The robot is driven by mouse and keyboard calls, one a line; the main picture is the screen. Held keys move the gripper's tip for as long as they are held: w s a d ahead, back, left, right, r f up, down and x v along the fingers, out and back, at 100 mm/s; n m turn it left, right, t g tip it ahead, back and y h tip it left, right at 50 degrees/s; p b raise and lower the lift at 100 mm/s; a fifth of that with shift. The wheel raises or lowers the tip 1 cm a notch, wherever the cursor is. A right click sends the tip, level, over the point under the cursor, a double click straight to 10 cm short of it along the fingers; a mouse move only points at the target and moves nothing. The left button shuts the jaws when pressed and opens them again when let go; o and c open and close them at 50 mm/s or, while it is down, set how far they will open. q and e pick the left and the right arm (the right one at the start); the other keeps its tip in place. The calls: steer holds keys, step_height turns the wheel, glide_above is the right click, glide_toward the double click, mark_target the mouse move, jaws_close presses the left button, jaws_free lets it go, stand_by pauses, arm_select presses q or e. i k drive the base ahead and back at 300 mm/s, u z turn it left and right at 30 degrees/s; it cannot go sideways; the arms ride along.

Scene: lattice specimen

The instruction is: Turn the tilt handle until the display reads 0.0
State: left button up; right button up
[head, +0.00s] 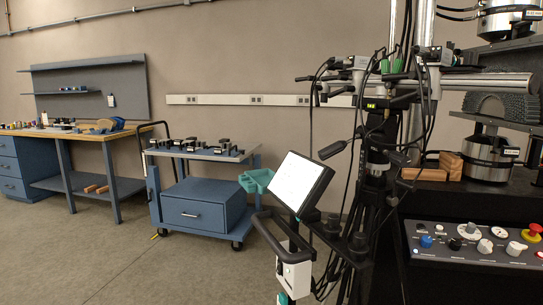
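A black camera stand (376,150) with a tripod head stands right of centre, close to me. A small display (370,105) with lit yellow-green digits is on its upper part; the digits are too small to read surely. Several black handles stick out from the stand, one to the lower left (332,150) and one to the right (398,158). I cannot tell which is the tilt handle. I can make out neither of my grippers in the head view, and nothing is seen touching the handles.
A tilted white screen (302,183) and hanging cables crowd the stand's left side. A testing machine with a control panel (475,243) and red stop button (535,229) stands at the right. A blue cart (205,205) and workbench (70,133) are behind left. The left floor is clear.

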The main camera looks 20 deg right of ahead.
mark_target(331, 150)
steer(key=u, duration=0.3)
steer(key=i, duration=3.9)
steer(key=z, duration=2.2)
steer(key=i, duration=1.75)
steer(key=z, duration=1.35)
steer(key=i, duration=0.95)
steer(key=z, duration=2.7)
